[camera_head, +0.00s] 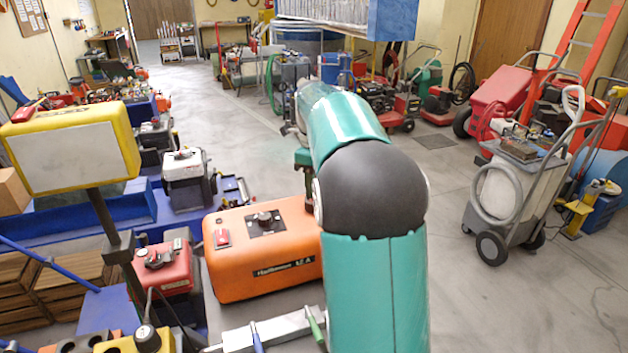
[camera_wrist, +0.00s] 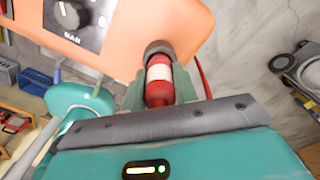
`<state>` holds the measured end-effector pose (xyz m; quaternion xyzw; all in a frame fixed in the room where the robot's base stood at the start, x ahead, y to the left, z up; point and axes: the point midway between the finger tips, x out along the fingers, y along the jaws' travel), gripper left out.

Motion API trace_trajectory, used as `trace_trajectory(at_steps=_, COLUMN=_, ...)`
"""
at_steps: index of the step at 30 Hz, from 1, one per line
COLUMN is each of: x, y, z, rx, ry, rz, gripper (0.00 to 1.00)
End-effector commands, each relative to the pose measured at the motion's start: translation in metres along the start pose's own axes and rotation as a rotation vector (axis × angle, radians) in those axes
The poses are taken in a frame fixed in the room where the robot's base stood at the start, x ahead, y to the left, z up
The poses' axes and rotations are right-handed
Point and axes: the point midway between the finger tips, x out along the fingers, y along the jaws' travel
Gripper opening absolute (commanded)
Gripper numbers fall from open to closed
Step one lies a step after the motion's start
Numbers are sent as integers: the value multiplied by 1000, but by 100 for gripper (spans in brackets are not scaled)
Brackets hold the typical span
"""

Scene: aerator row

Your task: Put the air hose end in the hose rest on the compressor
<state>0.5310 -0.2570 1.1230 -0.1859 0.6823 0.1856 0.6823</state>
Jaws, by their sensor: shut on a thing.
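The orange compressor (camera_head: 262,250) stands left of my arm in the head view, with a dark control panel and a red switch on top. It fills the top of the wrist view (camera_wrist: 120,40), with its black dial panel at the left. My gripper (camera_wrist: 159,84) is shut on the air hose end (camera_wrist: 159,84), a red cylinder with a white band. The far end of the hose end meets a dark round piece (camera_wrist: 158,47) against the compressor, perhaps the hose rest. I cannot tell whether it is inside or only touching. My arm hides the gripper in the head view.
A red hose (camera_wrist: 203,75) runs right of the gripper. In the head view, a yellow-framed sign (camera_head: 70,150) on a post stands at the left front, and a wheeled cart (camera_head: 515,190) stands at the right. The grey floor between cart and arm is clear.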

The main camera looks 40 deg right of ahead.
Motion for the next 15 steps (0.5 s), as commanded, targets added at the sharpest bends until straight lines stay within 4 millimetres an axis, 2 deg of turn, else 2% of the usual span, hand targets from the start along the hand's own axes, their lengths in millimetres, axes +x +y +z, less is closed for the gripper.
trace_trajectory(at_steps=15, x=12, y=0, z=0, rx=0, ry=0, rz=0, gripper=5)
